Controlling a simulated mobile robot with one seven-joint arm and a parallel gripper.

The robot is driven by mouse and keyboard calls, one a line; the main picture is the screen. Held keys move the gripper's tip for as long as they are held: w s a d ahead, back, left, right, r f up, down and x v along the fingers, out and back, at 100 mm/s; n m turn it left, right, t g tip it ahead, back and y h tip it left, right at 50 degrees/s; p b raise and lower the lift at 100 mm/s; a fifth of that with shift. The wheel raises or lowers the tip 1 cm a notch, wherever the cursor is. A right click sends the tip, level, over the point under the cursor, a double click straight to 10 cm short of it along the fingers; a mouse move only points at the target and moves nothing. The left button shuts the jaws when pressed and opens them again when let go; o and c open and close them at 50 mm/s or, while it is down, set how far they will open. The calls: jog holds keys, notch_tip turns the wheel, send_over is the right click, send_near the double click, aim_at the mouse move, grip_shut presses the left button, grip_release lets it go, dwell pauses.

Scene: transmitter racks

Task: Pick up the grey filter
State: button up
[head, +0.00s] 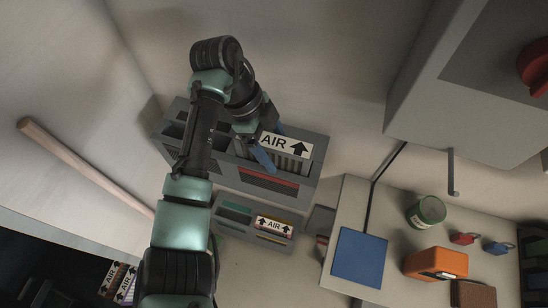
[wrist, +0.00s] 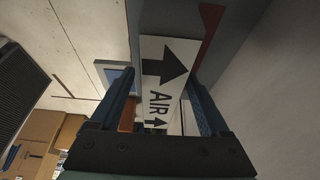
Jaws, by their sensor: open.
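A filter with a white AIR label and black arrow (head: 287,145) stands in a slot of the large grey rack. Its greyish, pleated side (head: 288,162) shows below the label; I take it for the grey filter. My gripper (head: 270,146) is open, with its blue fingers at the left end of this label. In the wrist view, the label (wrist: 166,70) shows between the two fingers of my gripper (wrist: 160,88). I cannot tell whether either finger touches the filter. My arm hides part of the rack and the filter's left end.
The large grey rack (head: 225,175) has a red strip on its front. A smaller rack (head: 228,226) below holds another AIR-labelled filter (head: 274,226). The bench at right carries a blue pad (head: 358,257), green can (head: 427,211), orange box (head: 436,263) and padlocks. A grey cabinet (head: 440,100) overhangs it.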

jog(key=shift+c, duration=0.2)
grip_shut()
dwell(0.3)
dwell(1.1)
